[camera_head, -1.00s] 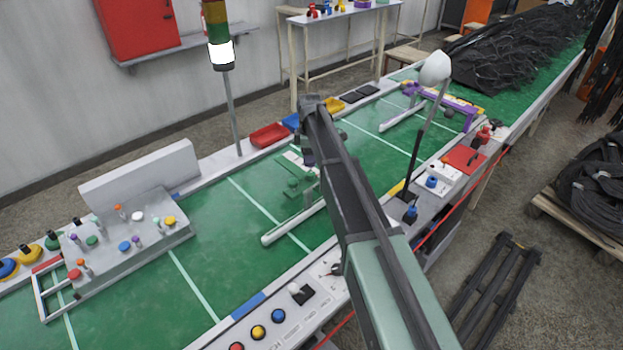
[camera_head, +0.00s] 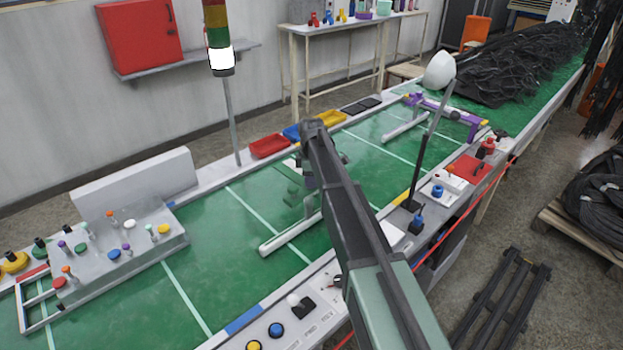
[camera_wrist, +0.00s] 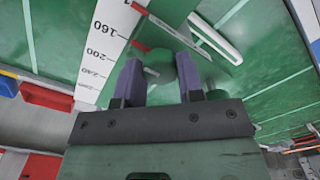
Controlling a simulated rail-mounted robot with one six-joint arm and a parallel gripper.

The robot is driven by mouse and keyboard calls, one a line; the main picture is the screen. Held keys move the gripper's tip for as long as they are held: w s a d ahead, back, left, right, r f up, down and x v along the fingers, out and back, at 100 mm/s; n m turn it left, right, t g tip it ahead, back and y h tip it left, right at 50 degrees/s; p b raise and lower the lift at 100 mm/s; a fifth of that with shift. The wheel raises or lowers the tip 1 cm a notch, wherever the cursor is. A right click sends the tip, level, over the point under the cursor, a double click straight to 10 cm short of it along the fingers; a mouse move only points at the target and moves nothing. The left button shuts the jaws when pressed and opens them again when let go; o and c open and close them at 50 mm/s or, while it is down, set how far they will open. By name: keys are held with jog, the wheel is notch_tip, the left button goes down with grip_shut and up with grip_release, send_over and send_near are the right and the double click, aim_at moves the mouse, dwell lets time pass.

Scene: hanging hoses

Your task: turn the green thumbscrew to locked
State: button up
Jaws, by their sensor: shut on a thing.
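The green thumbscrew (camera_wrist: 160,62) shows in the wrist view between the two purple fingers of my gripper (camera_wrist: 160,82). My gripper is shut on it, and the fingers hide part of its sides. I cannot read its turn angle or a lock mark. In the head view, my gripper (camera_head: 308,185) is low over the green table, beside a small green fixture (camera_head: 294,188). My arm hides part of that spot.
A white bar (camera_head: 285,236) lies just in front of the gripper. A white ruler strip (camera_wrist: 100,50) runs beside it. A grey panel with several coloured knobs (camera_head: 125,245) stands left. A lamp post (camera_head: 228,120) rises behind. Green table between is clear.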

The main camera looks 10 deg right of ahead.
jog(key=shift+m, duration=0.5)
jog(key=m, duration=0.3)
jog(key=shift+m, duration=0.3)
jog(key=m, duration=0.3)
jog(key=shift+m, duration=0.3)
jog(key=m, duration=0.3)
jog(key=shift+m, duration=0.3)
jog(key=m, duration=0.3)
jog(key=shift+m, duration=0.4)
jog(key=m, duration=1)
jog(key=shift+m, duration=2.2)
